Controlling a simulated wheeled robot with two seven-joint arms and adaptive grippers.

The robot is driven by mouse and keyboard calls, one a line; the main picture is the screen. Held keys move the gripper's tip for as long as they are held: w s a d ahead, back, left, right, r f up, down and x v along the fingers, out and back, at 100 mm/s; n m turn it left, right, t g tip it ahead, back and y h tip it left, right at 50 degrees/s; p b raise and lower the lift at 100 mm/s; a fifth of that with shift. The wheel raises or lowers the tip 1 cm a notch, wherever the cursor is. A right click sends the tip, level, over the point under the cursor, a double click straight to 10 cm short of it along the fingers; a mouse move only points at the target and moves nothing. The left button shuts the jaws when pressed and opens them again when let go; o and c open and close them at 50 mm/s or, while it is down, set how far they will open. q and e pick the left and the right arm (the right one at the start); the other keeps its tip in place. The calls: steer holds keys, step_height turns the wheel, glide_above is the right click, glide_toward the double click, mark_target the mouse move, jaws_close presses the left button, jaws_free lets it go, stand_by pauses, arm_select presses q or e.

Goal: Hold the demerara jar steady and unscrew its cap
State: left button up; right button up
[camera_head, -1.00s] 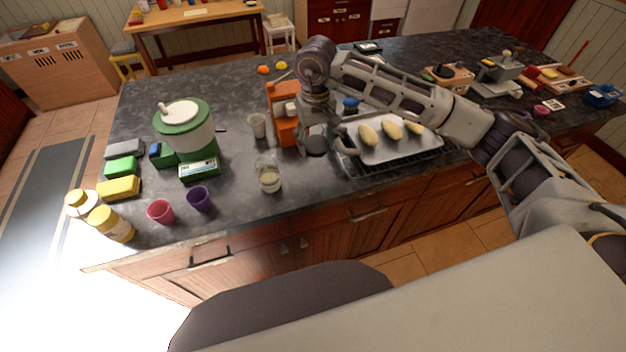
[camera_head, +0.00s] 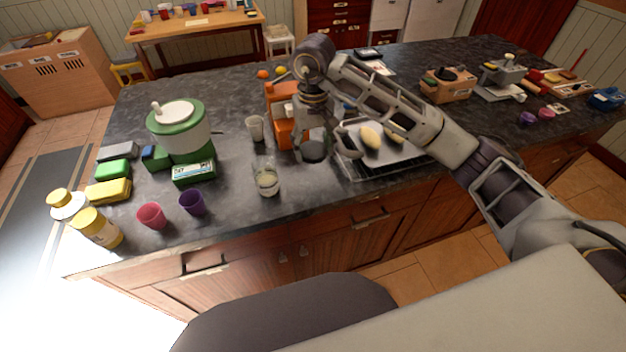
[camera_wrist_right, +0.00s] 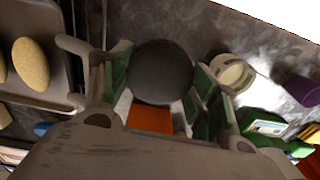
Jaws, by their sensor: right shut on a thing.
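My right gripper (camera_head: 314,146) points down over the counter. It is shut on a dark grey round cap (camera_wrist_right: 160,72), which sits between its green finger pads in the right wrist view. In the head view the cap (camera_head: 314,152) shows as a dark disc at the fingertips. No jar body shows clearly beneath it. An open clear glass jar (camera_head: 266,181) with pale contents stands upright, left of and apart from the gripper. It also shows in the right wrist view (camera_wrist_right: 232,74). I cannot read a label naming the demerara jar. My left gripper is not in view.
An orange appliance (camera_head: 284,132) stands close behind the gripper. A baking tray (camera_head: 385,153) with potato-like items lies right. A glass (camera_head: 255,128), purple cup (camera_head: 192,203), red cup (camera_head: 152,216) and green-white dispenser (camera_head: 180,130) stand left. The front counter strip is clear.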

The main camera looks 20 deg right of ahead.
glide_above(313, 179)
steer(key=shift+f+p, duration=0.45)
steer(key=shift+f, duration=2.5)
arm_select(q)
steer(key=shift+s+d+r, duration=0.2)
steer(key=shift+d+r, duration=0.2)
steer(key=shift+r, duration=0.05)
arm_select(e)
steer(key=shift+f, duration=0.15)
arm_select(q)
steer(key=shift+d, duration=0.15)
arm_select(e)
steer(key=shift+f, duration=0.1)
steer(key=shift+s+f, duration=0.1)
steer(key=shift+f, duration=1.55)
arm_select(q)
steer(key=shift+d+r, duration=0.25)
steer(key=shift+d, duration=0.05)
arm_select(e)
steer(key=shift+f, duration=0.15)
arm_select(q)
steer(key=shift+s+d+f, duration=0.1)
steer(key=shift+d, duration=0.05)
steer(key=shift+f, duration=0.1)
arm_select(e)
steer(key=shift+f, duration=0.15)
